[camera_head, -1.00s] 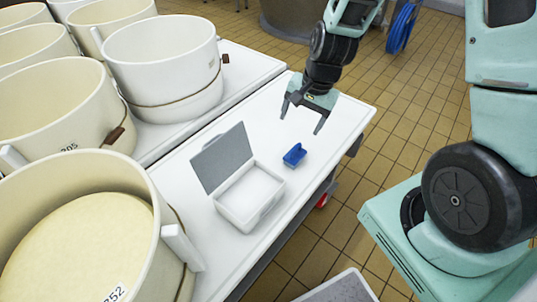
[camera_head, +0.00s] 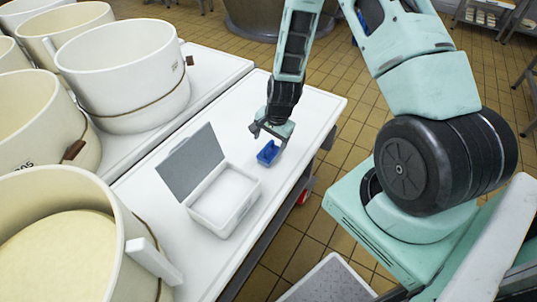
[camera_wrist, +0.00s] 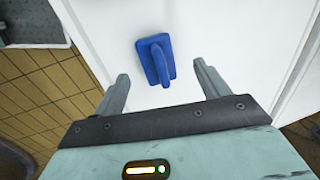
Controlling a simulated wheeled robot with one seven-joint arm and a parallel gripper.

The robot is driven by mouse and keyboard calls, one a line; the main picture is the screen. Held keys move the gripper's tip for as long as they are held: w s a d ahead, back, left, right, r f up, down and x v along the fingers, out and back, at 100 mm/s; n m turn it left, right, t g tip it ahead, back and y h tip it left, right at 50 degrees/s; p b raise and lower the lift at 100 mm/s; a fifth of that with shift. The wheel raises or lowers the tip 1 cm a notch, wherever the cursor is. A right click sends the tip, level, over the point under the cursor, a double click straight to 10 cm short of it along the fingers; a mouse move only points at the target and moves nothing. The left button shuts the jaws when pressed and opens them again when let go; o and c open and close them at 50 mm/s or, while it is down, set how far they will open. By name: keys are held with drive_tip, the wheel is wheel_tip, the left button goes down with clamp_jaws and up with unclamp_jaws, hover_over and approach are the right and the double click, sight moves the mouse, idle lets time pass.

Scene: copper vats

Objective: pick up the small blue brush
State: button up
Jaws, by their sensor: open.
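The small blue brush (camera_head: 268,153) lies on the white table (camera_head: 308,101), just right of an open white box. It has a flat blue base with a raised handle. My gripper (camera_head: 268,137) is right above and behind it in the head view, with its fingers pointing down. In the wrist view the brush (camera_wrist: 155,60) lies ahead of my gripper (camera_wrist: 161,75), roughly centred between the two spread fingers. The fingers are open and empty. I cannot tell the exact height of the fingertips above the brush.
The white box (camera_head: 226,203) stands open with its grey lid (camera_head: 188,161) tilted up on the left. Several cream vats, such as one (camera_head: 121,60), stand on the left. The table's right part is clear. Tiled floor (camera_head: 345,153) lies beyond its edge.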

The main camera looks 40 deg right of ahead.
sight(267, 154)
drive_tip(key=f, duration=0.5)
drive_tip(key=shift+w+a+f, duration=0.2)
drive_tip(key=shift+a+f, duration=0.1)
drive_tip(key=c, duration=1.1)
